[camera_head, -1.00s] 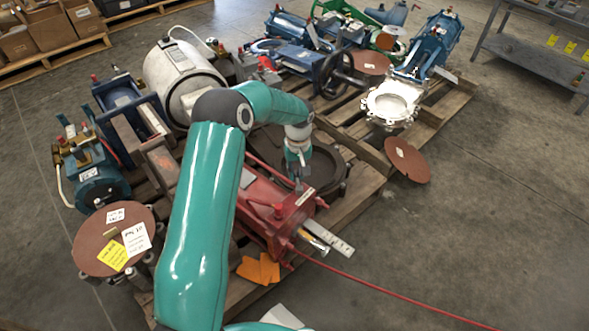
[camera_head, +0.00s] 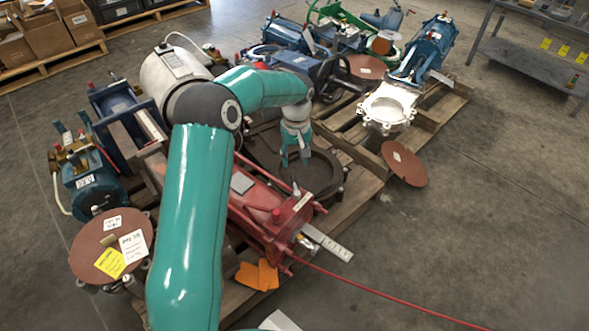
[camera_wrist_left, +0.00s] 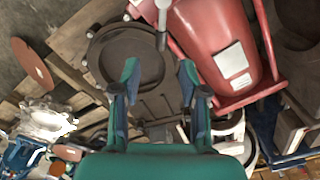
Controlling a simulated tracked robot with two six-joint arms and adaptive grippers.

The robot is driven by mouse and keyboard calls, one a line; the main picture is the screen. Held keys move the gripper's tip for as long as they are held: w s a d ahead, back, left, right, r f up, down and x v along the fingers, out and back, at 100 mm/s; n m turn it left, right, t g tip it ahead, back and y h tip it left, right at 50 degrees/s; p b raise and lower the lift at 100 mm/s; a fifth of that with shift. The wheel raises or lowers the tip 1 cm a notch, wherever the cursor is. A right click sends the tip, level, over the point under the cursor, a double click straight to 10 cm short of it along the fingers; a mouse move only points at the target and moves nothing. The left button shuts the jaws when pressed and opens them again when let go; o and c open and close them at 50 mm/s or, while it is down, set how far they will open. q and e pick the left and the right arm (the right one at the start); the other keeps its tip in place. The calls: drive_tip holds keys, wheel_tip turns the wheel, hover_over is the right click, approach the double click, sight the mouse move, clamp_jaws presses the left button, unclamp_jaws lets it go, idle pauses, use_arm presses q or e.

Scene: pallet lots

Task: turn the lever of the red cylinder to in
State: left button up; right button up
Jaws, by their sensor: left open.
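The red cylinder (camera_head: 262,212) lies on the pallet in the middle of the head view, and its red body fills the upper right of the left wrist view (camera_wrist_left: 205,35). A small pale grey lever (camera_head: 296,189) stands at its far end; in the wrist view it shows as a grey handle with a dark tip (camera_wrist_left: 162,22). My left gripper (camera_head: 295,162) is open and empty, above and beyond the lever, over a dark round casting. In the wrist view its fingers (camera_wrist_left: 159,75) are apart, with the lever ahead of them, not between them. The right gripper is not in view.
The dark round casting (camera_head: 325,172) lies behind the red cylinder. A blue valve with a pale flange (camera_head: 388,106) and brown discs (camera_head: 404,164) lie to the right. Open floor is at lower right.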

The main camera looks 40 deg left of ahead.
use_arm(q)
drive_tip(key=shift+r, duration=1.95)
drive_tip(key=shift+w, duration=0.1)
